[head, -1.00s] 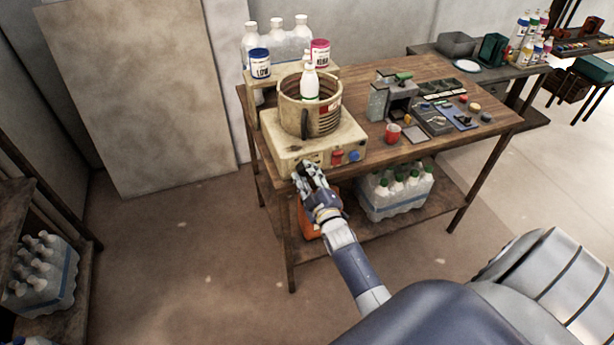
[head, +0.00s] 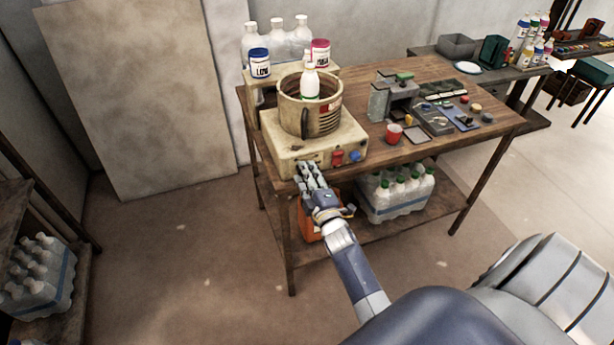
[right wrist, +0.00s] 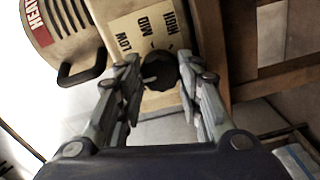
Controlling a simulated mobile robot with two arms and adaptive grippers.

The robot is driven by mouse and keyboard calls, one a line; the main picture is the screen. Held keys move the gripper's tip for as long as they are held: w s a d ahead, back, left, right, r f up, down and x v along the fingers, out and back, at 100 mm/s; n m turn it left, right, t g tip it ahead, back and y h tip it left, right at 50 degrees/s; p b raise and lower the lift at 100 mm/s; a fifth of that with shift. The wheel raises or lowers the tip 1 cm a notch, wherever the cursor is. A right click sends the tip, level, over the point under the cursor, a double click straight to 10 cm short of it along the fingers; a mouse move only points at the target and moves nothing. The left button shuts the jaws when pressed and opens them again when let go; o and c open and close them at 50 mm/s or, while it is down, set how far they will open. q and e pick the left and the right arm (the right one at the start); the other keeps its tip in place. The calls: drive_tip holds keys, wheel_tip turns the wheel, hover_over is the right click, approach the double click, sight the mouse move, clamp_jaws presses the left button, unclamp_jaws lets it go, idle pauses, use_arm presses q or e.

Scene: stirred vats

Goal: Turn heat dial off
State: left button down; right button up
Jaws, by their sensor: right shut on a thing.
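The black heat dial (right wrist: 158,70) shows in the right wrist view, on the front of the cream heater base (head: 320,142). A label (right wrist: 148,36) with LOW, MID and HIGH sits beside it. My right gripper (right wrist: 158,76) is shut on the dial, one finger on each side. In the head view my right gripper (head: 311,172) is at the lower left of the heater's front and hides the dial. I cannot tell which mark the dial points to. A ribbed pot (head: 310,117) with a white bottle (head: 309,82) in it stands on the heater. My left gripper is not in view.
The floor at left is open.

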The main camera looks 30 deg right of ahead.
drive_tip(key=o, duration=1.1)
drive_tip(key=shift+c, duration=0.2)
